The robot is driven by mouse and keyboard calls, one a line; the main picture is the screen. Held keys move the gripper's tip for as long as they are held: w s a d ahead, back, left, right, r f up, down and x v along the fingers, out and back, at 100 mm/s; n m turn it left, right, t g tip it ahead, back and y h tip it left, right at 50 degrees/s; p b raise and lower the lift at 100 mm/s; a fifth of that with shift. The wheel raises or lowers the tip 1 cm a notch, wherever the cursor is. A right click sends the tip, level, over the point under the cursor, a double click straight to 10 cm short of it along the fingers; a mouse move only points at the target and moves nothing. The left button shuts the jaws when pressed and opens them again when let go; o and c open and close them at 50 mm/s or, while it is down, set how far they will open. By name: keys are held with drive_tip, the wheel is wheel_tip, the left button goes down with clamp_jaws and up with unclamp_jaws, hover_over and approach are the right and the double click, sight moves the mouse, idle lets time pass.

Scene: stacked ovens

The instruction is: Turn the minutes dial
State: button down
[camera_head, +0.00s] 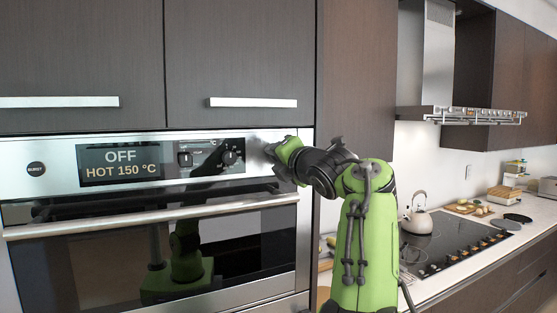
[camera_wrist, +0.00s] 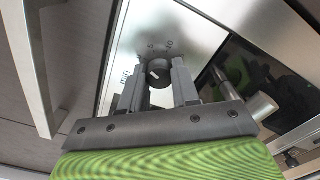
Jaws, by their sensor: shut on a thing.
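The minutes dial (camera_wrist: 158,74) is a dark round knob with a white mark, on a steel panel printed "min", in the wrist view. My gripper (camera_wrist: 161,80) has one finger on each side of this dial and is shut on it. In the head view my gripper (camera_head: 274,151) reaches the right end of the upper oven's control panel and hides the dial there. The oven display (camera_head: 120,162) reads "OFF" and "HOT 150 °C".
Two other dark knobs, a left one (camera_head: 185,160) and a right one (camera_head: 229,158), sit left of my gripper. The oven door handle (camera_head: 150,217) runs below the panel. Cabinet handles (camera_head: 252,102) stick out above. A cooktop (camera_head: 455,245) with a kettle (camera_head: 418,215) lies to the right.

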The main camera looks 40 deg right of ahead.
drive_tip(key=shift+f+n, duration=0.1)
drive_tip(key=shift+n, duration=2.1)
drive_tip(key=c, duration=0.8)
unclamp_jaws()
drive_tip(key=b+v, duration=0.3)
drive_tip(key=v, duration=1.2)
drive_tip(key=shift+s+a+b, duration=0.15)
drive_tip(key=shift+s+b, duration=0.2)
